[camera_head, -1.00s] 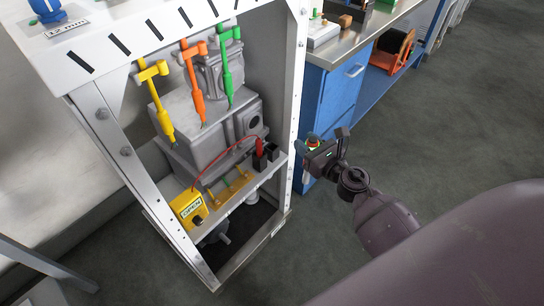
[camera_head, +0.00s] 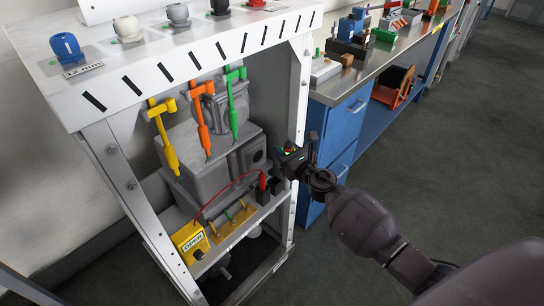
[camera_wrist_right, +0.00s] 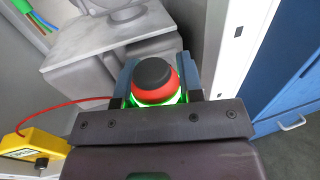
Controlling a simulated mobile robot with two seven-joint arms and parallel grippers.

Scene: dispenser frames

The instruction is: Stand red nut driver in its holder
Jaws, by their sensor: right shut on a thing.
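My right gripper (camera_head: 289,152) is shut on a red, round-ended piece with a black cap, which looks like the red nut driver (camera_wrist_right: 155,82). In the right wrist view its end shows between the two fingers, with a green glow around it; its lower part is hidden. In the head view the gripper is beside the frame's right front post, above the lower shelf. On the frame's top, blue (camera_head: 66,46), grey (camera_head: 178,13) and black (camera_head: 219,6) knobs stand in a row, with a red piece (camera_head: 256,3) at the picture's edge. I cannot tell which place is the holder. My left gripper is out of view.
Yellow, orange and green tools hang inside the white frame (camera_head: 180,62) before a grey machine. The lower shelf bears a yellow box (camera_head: 190,241), a yellow rack (camera_head: 234,222) and a red lead in a black block. A blue bench (camera_head: 345,130) stands at right.

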